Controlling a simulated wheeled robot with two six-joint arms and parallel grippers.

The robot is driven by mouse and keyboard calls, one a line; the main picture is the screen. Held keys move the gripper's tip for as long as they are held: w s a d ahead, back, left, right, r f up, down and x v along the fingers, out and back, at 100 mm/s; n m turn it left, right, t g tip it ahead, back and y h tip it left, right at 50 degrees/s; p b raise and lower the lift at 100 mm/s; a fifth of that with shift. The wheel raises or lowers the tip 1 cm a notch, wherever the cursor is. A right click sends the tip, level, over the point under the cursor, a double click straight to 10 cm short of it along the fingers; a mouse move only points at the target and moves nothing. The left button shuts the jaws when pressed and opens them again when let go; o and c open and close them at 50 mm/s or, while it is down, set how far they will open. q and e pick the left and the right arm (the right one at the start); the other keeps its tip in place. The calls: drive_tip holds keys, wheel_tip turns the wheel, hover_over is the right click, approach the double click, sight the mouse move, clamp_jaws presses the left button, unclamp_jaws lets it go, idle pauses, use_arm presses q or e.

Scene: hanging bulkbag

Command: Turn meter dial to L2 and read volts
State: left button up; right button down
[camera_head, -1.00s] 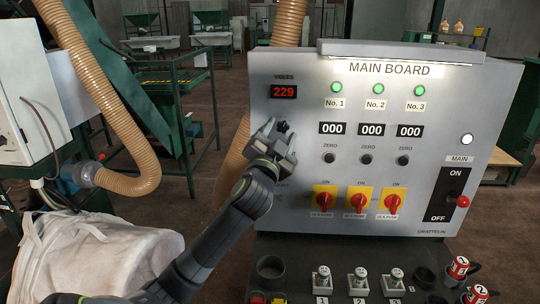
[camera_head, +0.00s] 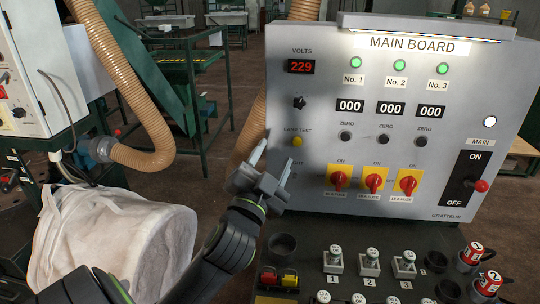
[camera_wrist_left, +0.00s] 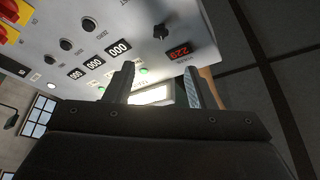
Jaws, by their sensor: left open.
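The meter dial (camera_head: 299,102) is a small black knob on the grey main board, below the red volts display (camera_head: 301,66), which reads 229. The dial's pointer direction and position marks are too small to read. My left gripper (camera_head: 272,160) is open and empty, below and left of the dial and apart from it. In the left wrist view the dial (camera_wrist_left: 160,31) and the display (camera_wrist_left: 178,52) appear turned over, beyond the two spread fingers (camera_wrist_left: 157,86). My right gripper is not in view.
A yellow lamp test button (camera_head: 297,142) sits below the dial. Several red rotary switches (camera_head: 374,181) and a red-knobbed main lever (camera_head: 481,186) are to the right. A desk (camera_head: 310,258) with plugs juts out below. A white bag (camera_head: 110,240) stands at left.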

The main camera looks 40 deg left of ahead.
use_arm(q)
drive_tip(key=shift+s+d+f+p, duration=0.1)
drive_tip(key=shift+s+p, duration=0.25)
drive_tip(key=shift+s, duration=0.15)
drive_tip(key=shift+f, duration=0.1)
